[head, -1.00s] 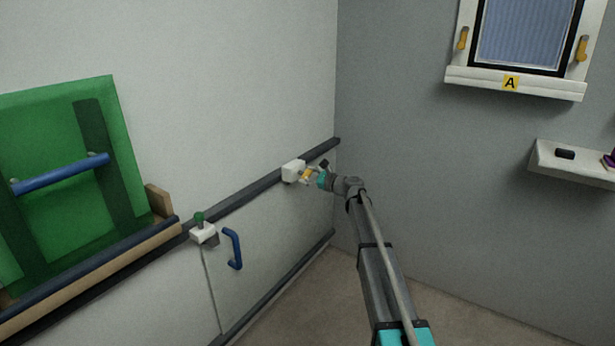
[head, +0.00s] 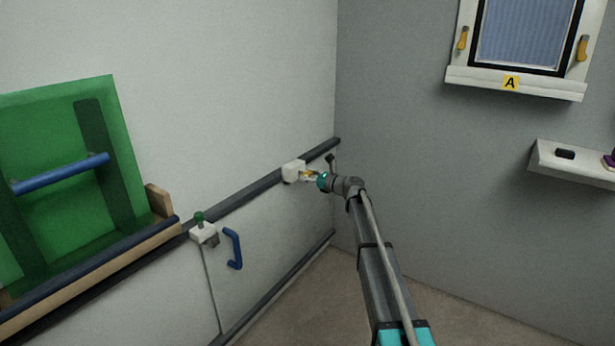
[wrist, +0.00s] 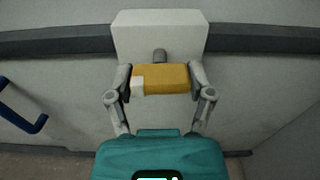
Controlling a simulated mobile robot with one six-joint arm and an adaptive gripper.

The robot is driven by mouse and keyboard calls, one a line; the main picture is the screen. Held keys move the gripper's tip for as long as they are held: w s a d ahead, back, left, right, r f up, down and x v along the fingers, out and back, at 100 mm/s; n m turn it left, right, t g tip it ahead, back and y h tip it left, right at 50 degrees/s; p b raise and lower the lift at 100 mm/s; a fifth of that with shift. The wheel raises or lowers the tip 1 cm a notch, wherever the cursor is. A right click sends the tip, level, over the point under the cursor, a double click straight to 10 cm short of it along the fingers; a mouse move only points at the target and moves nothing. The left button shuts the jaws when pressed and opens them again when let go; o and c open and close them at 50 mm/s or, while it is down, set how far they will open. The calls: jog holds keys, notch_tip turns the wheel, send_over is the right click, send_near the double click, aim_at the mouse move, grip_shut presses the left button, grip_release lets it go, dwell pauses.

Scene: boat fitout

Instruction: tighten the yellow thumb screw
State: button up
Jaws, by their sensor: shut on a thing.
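The yellow thumb screw (wrist: 168,79) sits in front of a white block (wrist: 160,32) in the wrist view, with a short grey shaft between them. My gripper (wrist: 160,82) has one finger on each side of the yellow head and is shut on it. A small white patch shows at the left of the yellow head. In the head view the white block (head: 292,171) is on the dark rail, and my gripper (head: 310,176) reaches it from the right. The yellow screw is mostly hidden there between the fingers.
A panel with a blue handle (head: 233,249) is below the rail, with a green-knobbed white latch (head: 203,230) at its upper left. A green board (head: 60,130) stands at the left. A window (head: 525,35) and a small shelf (head: 575,168) are on the right wall.

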jog(key=o, duration=1.1)
jog(key=v, duration=1.2)
jog(key=shift+f, duration=0.1)
